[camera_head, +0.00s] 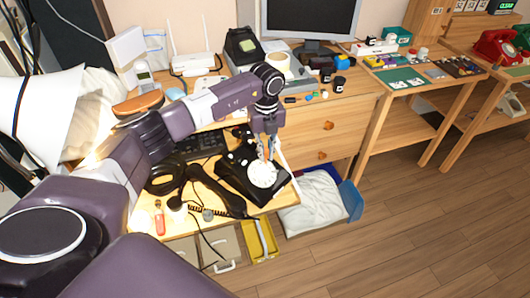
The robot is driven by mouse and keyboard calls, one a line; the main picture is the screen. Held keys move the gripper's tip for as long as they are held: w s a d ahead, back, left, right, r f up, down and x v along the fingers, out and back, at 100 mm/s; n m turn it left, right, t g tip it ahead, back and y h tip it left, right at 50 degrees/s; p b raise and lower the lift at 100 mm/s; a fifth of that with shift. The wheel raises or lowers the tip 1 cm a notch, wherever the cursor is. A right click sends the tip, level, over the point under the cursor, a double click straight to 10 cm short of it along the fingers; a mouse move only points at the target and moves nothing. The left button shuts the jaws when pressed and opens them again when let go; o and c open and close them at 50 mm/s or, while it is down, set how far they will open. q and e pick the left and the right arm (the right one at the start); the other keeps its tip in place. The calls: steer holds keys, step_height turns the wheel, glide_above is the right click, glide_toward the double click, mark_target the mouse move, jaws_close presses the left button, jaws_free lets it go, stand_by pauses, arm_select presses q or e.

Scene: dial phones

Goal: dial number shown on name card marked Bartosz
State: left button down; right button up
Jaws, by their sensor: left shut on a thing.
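A black rotary phone (236,176) with a white round dial (263,174) stands near the desk's front right corner. A black handset (213,190) lies off it, to its left. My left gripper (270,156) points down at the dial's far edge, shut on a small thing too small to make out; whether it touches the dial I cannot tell. Small white cards (399,84) lie on a green mat on the table to the right; no name or number is readable. My right gripper is not in view.
A red phone (495,47) stands on the far right table. A dark monitor (311,20), a white router (192,63) and small jars crowd the back of the desk. A keyboard (201,144) is behind the handset. A yellow drawer (260,241) is below; the wooden floor at right is clear.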

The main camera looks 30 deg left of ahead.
arm_select(q)
steer(key=shift+d+f, duration=0.1)
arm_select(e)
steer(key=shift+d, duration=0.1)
arm_select(q)
steer(key=shift+w+d+f, duration=0.1)
steer(key=shift+d+f, duration=0.1)
steer(key=shift+d, duration=0.3)
steer(key=shift+d+f, duration=0.2)
steer(key=shift+d, duration=0.4)
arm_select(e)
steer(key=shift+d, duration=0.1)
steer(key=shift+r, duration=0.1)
